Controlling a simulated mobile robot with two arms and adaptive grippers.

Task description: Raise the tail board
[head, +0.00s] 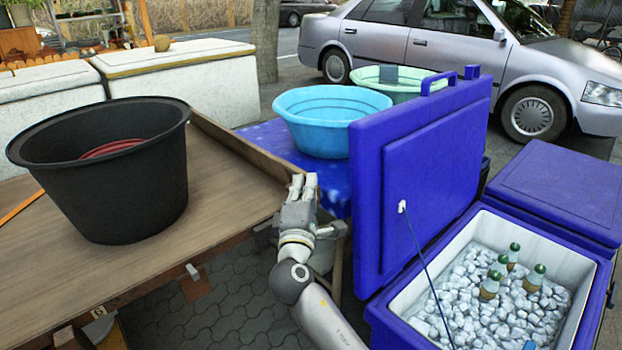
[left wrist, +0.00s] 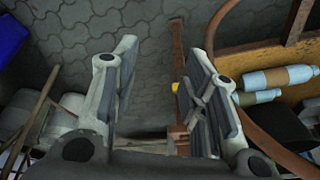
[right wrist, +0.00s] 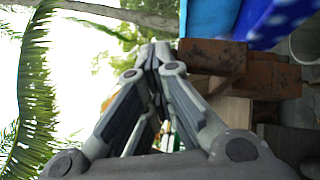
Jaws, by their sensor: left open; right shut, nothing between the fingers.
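A brown wooden bed (head: 110,285), like a cart's, fills the left of the head view. A low upright board (head: 245,160) runs along its far right edge. I cannot tell which panel is the tail board; a lowered one may be hidden below the near edge. My right gripper (head: 304,182) is shut and empty at the near end of the upright board; whether it touches is unclear. Its closed fingers also show in the right wrist view (right wrist: 155,50). My left gripper (left wrist: 165,62) is open and empty above paving, out of the head view.
A black tub (head: 125,190) stands on the bed. A blue cooler (head: 380,312) with its lid (head: 425,170) raised, ice and bottles inside, stands at the right. A light-blue basin (head: 320,120) is behind. Bottles (left wrist: 278,78) lie beside my left gripper.

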